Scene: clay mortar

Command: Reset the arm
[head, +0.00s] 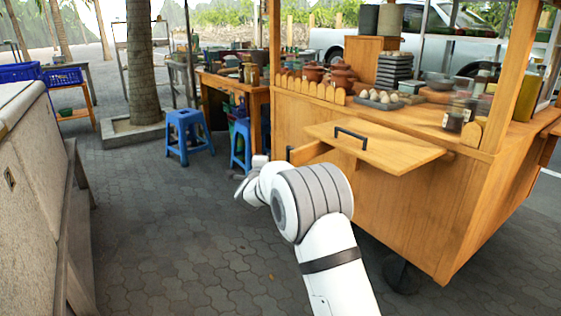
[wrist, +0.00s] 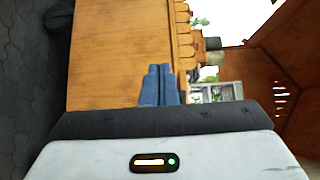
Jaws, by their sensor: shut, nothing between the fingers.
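My gripper (wrist: 159,68) shows in the wrist view as two blue fingers side by side, shut with nothing between them. The cart's wooden panel lies behind the fingers, and I cannot tell how far off it is. In the head view my white and grey arm reaches up from the bottom, in front of the wooden cart (head: 391,213). The fingers cannot be made out there.
A wooden board with a black handle (head: 350,136) juts from the cart near my arm. Blue stools (head: 187,136) and a wooden table stand behind. A pale counter (head: 32,190) is at left. Paving (head: 170,235) between counter and cart is clear.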

